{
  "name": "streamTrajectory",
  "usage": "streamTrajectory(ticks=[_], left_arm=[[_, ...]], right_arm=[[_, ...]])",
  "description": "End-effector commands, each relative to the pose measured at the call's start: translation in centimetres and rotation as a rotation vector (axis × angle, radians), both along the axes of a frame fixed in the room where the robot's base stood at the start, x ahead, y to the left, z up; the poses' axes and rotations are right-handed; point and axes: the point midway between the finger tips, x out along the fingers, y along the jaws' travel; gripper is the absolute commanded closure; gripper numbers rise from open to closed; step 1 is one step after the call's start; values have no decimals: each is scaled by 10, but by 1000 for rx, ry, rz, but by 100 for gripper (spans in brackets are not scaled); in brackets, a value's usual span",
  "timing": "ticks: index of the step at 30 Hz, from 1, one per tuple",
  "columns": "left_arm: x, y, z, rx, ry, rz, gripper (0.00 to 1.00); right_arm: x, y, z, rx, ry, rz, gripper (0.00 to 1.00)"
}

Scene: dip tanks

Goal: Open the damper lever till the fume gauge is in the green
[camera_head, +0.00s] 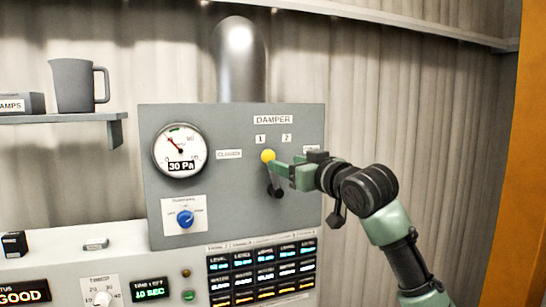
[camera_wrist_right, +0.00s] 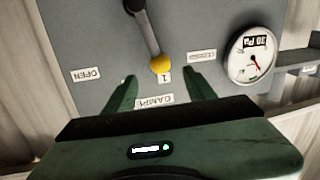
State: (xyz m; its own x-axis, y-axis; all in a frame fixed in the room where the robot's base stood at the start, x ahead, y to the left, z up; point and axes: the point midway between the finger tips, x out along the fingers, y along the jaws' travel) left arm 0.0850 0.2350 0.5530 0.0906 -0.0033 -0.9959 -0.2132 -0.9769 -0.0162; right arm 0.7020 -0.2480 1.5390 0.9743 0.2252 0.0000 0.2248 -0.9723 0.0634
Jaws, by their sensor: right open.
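The damper lever, a dark arm with a yellow knob (camera_head: 268,156), stands on the grey panel (camera_head: 195,110) and points up, leaning slightly left, near label 1. The knob also shows in the right wrist view (camera_wrist_right: 160,65). My right gripper (camera_head: 277,165) is open at the knob. In the wrist view its fingertips (camera_wrist_right: 160,78) sit either side of the knob's line; contact cannot be told. The round fume gauge (camera_head: 180,150) reads 30 Pa, its needle pointing up-left, left of the short green band at the top. My left gripper is not in view.
The CLOSED label (camera_head: 229,154) is left of the lever; the OPEN label (camera_wrist_right: 86,74) is on the other side. A blue knob (camera_head: 185,218) sits below the gauge. A button console (camera_head: 262,270) lies below. A grey mug (camera_head: 75,85) stands on a shelf at left.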

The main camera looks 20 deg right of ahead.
Motion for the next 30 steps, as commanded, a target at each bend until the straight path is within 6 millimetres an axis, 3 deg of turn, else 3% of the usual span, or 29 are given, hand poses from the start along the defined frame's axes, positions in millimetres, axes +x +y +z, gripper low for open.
streamTrajectory(ticks=[15,26,30], left_arm=[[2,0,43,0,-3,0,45],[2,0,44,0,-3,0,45],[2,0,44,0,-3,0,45]], right_arm=[[67,16,4,2,1,1,45],[73,18,1,-1,-2,0,45],[73,17,1,0,-2,0,81]])
